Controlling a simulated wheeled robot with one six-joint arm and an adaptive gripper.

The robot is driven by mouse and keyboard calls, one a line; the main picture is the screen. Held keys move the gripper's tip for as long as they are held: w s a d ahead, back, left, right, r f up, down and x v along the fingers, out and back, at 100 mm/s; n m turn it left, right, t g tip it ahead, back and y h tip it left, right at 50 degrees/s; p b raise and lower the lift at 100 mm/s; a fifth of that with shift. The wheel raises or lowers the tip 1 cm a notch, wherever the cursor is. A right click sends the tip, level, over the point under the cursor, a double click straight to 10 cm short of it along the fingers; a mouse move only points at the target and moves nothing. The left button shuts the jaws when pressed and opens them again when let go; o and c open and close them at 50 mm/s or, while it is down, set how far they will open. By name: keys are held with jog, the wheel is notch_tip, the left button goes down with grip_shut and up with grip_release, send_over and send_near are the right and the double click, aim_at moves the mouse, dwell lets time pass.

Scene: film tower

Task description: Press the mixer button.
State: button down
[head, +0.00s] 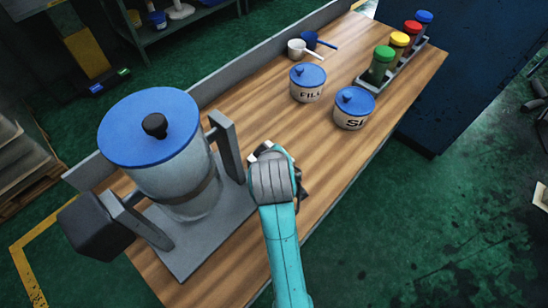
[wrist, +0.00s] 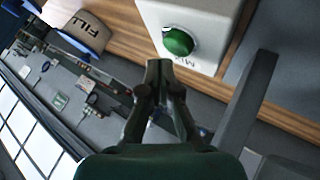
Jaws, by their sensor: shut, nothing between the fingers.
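The mixer button (wrist: 179,42) is a round green button on a pale box (wrist: 205,18) marked MIX, in the wrist view. My gripper (wrist: 159,64) is shut and empty. In the wrist view its fingertips lie just below and left of the button, apart from it in the picture; the depth gap is hard to tell. In the head view my teal and grey arm hides the button and most of the gripper. The mixer (head: 172,180), a clear drum with a blue lid (head: 150,128), stands on a grey base to the left of my arm.
A FILL pot (head: 307,91) and a second blue-lidded pot (head: 352,117) stand farther along the wooden bench (head: 240,112). Two scoops (head: 298,48) lie near its back edge. A rack at the far end holds several coloured jars (head: 381,66). A grey upright (wrist: 248,100) stands right of my gripper.

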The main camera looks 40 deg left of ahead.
jog(key=shift+f, duration=0.15)
dwell(0.4)
jog(key=shift+f, duration=0.3)
